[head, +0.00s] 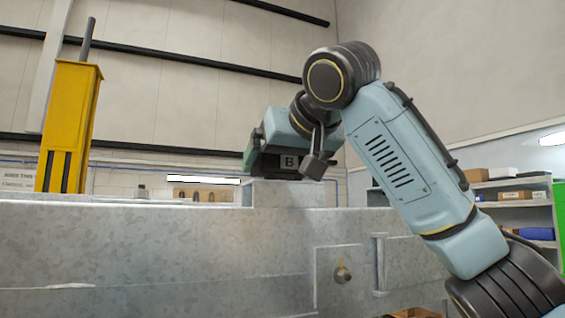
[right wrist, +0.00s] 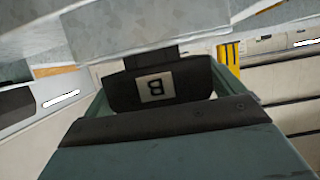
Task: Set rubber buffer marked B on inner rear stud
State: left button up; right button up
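The dark rubber buffer (head: 291,162) has a pale plate with a black B. It sits just above a raised grey block (head: 290,194) on top of the galvanized trailer frame (head: 150,245). My right gripper (head: 268,152) reaches over from the right, its fingers at the buffer's sides. In the right wrist view the buffer (right wrist: 192,82) shows between the greenish fingers, its B upside down, and I see the gripper as shut on it. A narrower dark neck (right wrist: 150,57) joins buffer and block; whether the stud is inside it is hidden. My left gripper is not in view.
A yellow post (head: 70,125) stands at the left behind the frame. A bracket plate with a round fitting (head: 342,272) is on the frame's near face. Shelves (head: 515,205) with boxes stand at the right. The frame's top left of the block is clear.

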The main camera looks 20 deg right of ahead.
jog(key=shift+o, duration=0.3)
jog(key=shift+s+r, duration=0.15)
jog(key=shift+s, duration=0.4)
jog(key=b+v, duration=0.4)
jog(key=v, duration=0.8)
jog(key=shift+s+d+r, duration=0.15)
